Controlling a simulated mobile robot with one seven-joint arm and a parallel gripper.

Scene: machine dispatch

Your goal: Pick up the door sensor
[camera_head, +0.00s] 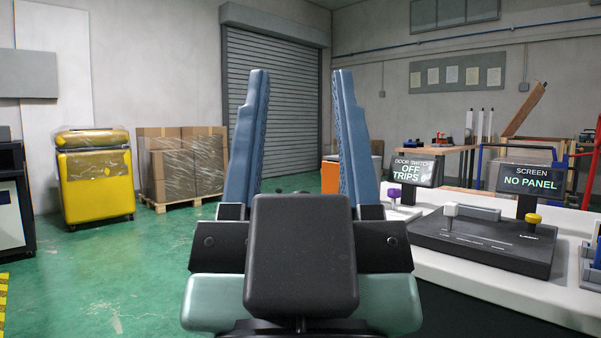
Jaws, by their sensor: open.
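My gripper (300,85) fills the middle of the view, with its two blue fingers pointing up and spread apart. Nothing is between them. I cannot make out a door sensor for certain. At the right, a small screen (411,171) reads "DOOR SWITCH OFF TRIPS", with a purple-topped part (394,193) below its left side. A second screen (527,178) reads "SCREEN NO PANEL". In front of them lies a black panel (480,240) with a white-topped lever (450,209) and a yellow knob (533,219). My gripper is left of these and apart from them.
The white bench (570,290) runs along the right, with blue parts (597,246) at its edge. Behind it are a wooden table (440,150) and an orange cabinet (332,176). A yellow wrapped cart (96,185) and boxes (185,165) stand at the left. Green floor (120,270) there is clear.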

